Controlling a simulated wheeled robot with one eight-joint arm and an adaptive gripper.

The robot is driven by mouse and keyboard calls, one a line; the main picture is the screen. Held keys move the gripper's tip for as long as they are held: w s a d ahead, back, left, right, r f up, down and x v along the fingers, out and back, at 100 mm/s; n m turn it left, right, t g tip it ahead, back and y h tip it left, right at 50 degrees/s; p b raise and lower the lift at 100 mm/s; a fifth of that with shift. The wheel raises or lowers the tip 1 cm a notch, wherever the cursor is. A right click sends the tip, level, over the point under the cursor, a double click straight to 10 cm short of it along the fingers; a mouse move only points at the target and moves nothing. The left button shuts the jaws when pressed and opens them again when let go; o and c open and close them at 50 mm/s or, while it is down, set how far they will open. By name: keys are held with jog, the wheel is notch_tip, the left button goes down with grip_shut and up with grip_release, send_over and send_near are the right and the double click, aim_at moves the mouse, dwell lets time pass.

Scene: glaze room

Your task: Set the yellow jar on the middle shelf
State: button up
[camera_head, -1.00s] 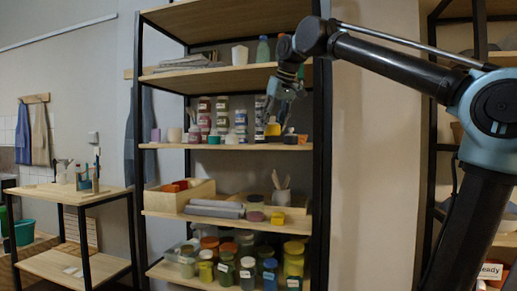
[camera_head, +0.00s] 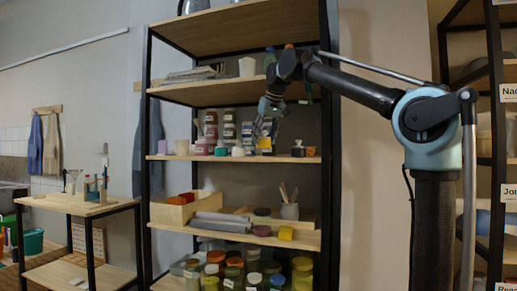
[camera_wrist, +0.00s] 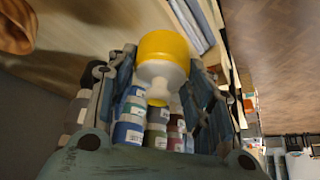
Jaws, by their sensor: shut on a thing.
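The yellow jar (camera_head: 265,143) is at the lower end of my gripper (camera_head: 268,124), in the third bay of the shelf unit. It is low over the middle shelf (camera_head: 275,159); whether its base touches the board I cannot tell. In the wrist view the jar (camera_wrist: 163,48) has a yellow body, a white band and a paler narrow part between my gripper's fingers (camera_wrist: 163,86). The fingers are closed around it. Part of the jar is hidden by the fingers in the head view.
Stacked labelled jars (camera_head: 229,129) stand behind and left of the yellow jar. A small dark jar (camera_head: 298,149) stands to its right, with a bare gap between. The right post (camera_head: 330,190) is close to my arm. A lower shelf holds a wooden box (camera_head: 180,210).

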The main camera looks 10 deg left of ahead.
jog(key=w+a, duration=0.3)
jog(key=w, duration=0.1)
jog(key=shift+a, duration=0.3)
jog(key=shift+f, duration=1.75)
jog(key=o, duration=1.2)
jog(key=shift+o, duration=0.2)
jog(key=v, duration=1.2)
jog(key=shift+r, duration=0.1)
